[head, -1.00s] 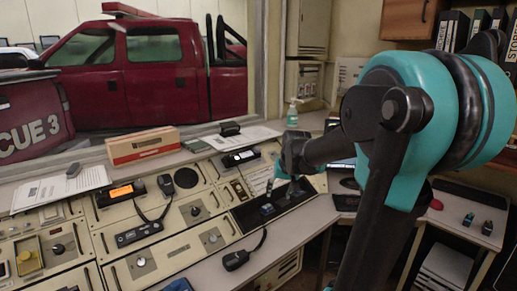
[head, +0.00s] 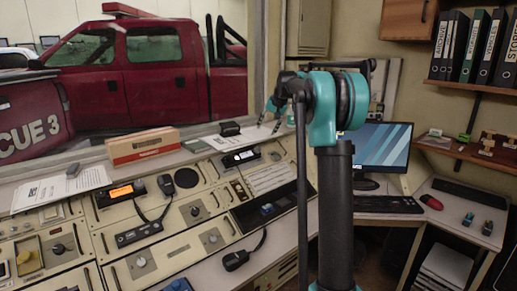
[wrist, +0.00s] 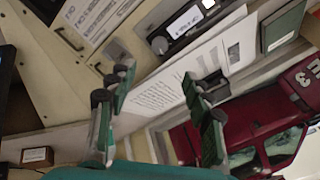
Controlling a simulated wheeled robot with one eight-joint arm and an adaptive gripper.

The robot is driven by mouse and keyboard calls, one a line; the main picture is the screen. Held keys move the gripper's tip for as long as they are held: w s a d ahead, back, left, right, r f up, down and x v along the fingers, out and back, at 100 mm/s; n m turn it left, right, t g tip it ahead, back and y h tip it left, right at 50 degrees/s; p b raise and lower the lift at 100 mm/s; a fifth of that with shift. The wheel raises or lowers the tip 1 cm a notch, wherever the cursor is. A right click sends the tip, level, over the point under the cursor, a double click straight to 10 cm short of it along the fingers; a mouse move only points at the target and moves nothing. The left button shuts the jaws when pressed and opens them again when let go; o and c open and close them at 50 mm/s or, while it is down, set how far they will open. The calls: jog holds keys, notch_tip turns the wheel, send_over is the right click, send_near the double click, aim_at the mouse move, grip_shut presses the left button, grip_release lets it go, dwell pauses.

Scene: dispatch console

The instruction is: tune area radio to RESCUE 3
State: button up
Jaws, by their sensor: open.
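A radio with an orange-lit display (head: 122,192) and a corded handset sits on the left of the sloped console. A second black radio with a pale display (head: 240,158) sits further back right; a similar radio with a pale display and round knobs shows at the top of the wrist view (wrist: 186,22). I cannot read either display or tell which is the area radio. My gripper (head: 274,115) is open and empty, raised above the console's back edge by the window. Its two fingers stand wide apart in the wrist view (wrist: 155,115), touching nothing visible.
A cardboard box (head: 142,146), papers (head: 60,189) and a small black box (head: 230,129) lie along the back ledge. A red truck (head: 160,70) stands behind the window. A monitor (head: 377,147) and keyboard are at right. A handset (head: 236,260) lies near the front.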

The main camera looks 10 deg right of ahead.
aim_at(258, 148)
jog(key=x, duration=1.4)
jog(key=shift+w+f, duration=0.1)
jog(key=shift+f, duration=0.1)
jog(key=c, duration=1.2)
